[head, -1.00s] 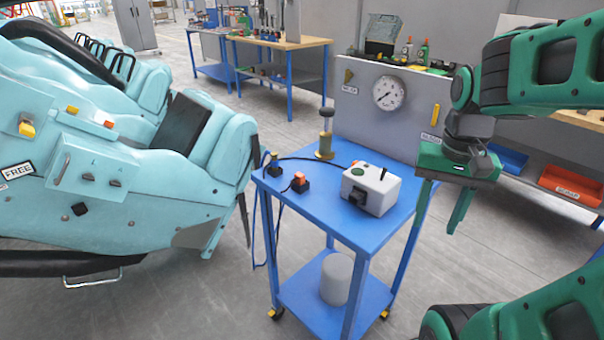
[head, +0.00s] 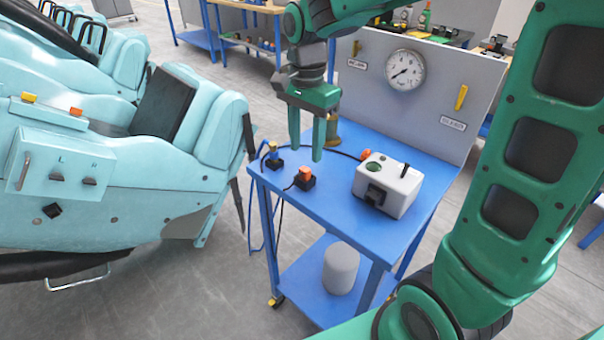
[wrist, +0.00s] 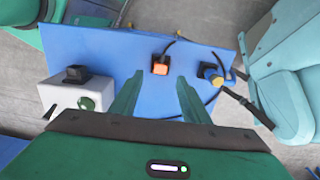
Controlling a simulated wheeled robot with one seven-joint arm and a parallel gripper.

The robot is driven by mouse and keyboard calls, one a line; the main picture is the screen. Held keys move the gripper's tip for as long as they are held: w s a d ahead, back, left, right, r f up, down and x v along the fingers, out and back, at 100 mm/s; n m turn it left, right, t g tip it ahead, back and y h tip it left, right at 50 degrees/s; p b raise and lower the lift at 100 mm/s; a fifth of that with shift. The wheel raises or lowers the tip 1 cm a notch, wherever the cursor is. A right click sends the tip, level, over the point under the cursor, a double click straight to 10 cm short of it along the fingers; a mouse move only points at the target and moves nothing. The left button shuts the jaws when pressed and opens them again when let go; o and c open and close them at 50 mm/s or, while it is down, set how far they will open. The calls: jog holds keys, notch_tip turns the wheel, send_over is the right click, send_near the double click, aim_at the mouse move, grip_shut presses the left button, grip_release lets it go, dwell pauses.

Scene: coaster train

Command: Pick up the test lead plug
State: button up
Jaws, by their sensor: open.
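Two plugs stand in black bases on the blue cart top, and I cannot tell which one is the test lead plug. The orange plug (head: 305,173) has a dark cable and also shows in the wrist view (wrist: 160,67), just beyond the fingertips and between them. The plug with yellow and blue parts (head: 272,151) has a blue cable and shows to the right in the wrist view (wrist: 211,73). My gripper (head: 307,154) is open and empty, pointing down above the cart. In the wrist view its fingers (wrist: 160,80) touch neither plug.
A white box (head: 388,188) with a green disc and black lever stands at the cart's right side. A brass post (head: 332,133) is behind my gripper. A grey gauge panel (head: 450,95) closes the back. A light-blue coaster car (head: 90,200) is on the left.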

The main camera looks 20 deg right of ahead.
aim_at(305, 169)
jog(key=shift+a+f, duration=0.1)
jog(key=shift+f, duration=2.95)
grip_shut()
